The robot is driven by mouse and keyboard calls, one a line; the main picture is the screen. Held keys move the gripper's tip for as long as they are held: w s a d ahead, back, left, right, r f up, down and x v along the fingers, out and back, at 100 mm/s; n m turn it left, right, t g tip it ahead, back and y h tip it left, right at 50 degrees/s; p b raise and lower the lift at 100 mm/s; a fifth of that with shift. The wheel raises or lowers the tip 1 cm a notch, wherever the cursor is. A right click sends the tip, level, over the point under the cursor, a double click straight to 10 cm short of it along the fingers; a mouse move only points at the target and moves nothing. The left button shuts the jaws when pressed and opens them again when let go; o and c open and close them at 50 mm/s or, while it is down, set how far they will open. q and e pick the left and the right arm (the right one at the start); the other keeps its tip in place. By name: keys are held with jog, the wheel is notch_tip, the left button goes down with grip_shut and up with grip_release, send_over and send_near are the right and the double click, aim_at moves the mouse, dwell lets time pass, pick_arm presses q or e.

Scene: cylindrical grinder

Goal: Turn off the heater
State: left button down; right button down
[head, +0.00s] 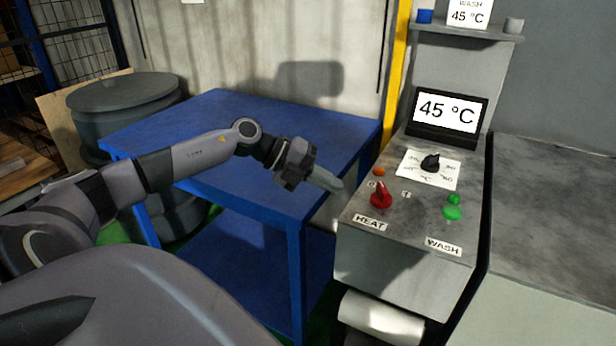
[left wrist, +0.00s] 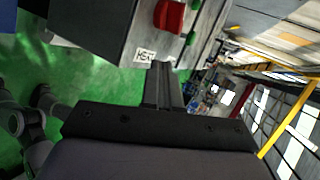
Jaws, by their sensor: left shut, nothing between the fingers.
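The grey control box (head: 405,250) stands right of the blue table in the head view. Its red HEAT knob (head: 380,195) sits at the front left, between small markings, with an orange lamp (head: 379,171) behind it. The red knob also shows at the top of the left wrist view (left wrist: 169,16), beyond the HEAT label (left wrist: 145,56). My left gripper (head: 332,183) is shut and empty, left of the red knob and apart from it. In the left wrist view its closed fingers (left wrist: 163,84) point toward the box. My right gripper is not in view.
A black dial (head: 430,162) on a white scale and a green WASH button (head: 452,212) are on the same box. A display (head: 446,110) reads 45 °C. The blue table (head: 240,110) is bare. A dark drum (head: 125,92) stands at left.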

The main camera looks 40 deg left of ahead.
pick_arm(q)
jog(key=shift+s+d+b+v, duration=0.15)
jog(key=shift+b+v, duration=0.05)
jog(key=shift+v, duration=0.95)
jog(key=shift+s+d+b+v, duration=0.15)
jog(key=shift+b+v, duration=0.05)
jog(key=shift+v, duration=0.95)
jog(key=s+d+f+n+t, duration=0.2)
jog(key=d+f+n+t, duration=0.4)
jog(key=d+f+n, duration=0.5)
jog(key=s+d+f+n+g+y, duration=0.1)
jog(key=s+d+f+n+y, duration=0.2)
jog(key=s+d+f+n, duration=0.2)
jog(key=s+d+f+n+g+y, duration=0.2)
jog(key=s+d+f+n+y, duration=0.2)
jog(key=s+f+n, duration=0.5)
notch_tip(320, 180, down, 4)
jog(key=shift+s+d+n, duration=0.3)
jog(key=shift+s+d, duration=0.05)
jog(key=shift+s, duration=0.35)
